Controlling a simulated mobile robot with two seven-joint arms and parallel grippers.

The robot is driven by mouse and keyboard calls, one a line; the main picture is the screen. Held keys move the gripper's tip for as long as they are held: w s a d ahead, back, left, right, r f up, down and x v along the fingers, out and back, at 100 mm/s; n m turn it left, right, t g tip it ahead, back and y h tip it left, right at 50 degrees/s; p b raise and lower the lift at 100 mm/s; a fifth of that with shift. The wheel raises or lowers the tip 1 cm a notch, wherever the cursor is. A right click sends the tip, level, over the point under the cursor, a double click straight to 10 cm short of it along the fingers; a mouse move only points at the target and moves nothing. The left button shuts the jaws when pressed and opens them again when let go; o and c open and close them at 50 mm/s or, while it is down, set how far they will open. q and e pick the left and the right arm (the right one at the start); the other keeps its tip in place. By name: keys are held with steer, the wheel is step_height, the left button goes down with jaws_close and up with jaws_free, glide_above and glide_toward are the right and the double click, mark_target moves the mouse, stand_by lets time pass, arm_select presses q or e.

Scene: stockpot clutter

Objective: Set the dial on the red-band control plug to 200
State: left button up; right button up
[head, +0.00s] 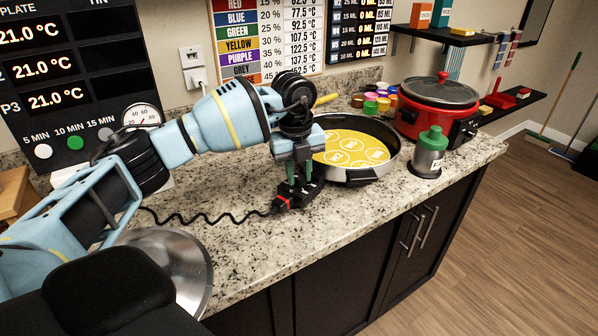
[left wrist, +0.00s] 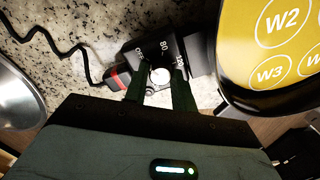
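The black control plug with a red band (head: 283,202) lies on the granite counter, just left of the round pan. In the left wrist view the plug (left wrist: 190,53) shows its pale round dial (left wrist: 160,76) and the marks OFF, 80 and 120; further marks are hidden, and I cannot read the dial's setting. My left gripper (head: 296,182) points down over the plug. In the left wrist view its two fingers (left wrist: 159,88) stand apart, one on each side of the dial; contact is not clear. The right gripper is not in view.
The black pan (head: 358,178) with yellow content and W-marked circles stands close right of the plug. A coiled black cord (head: 205,216) runs left.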

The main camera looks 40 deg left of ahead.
arm_select(q)
steer(key=shift+c, duration=1.1)
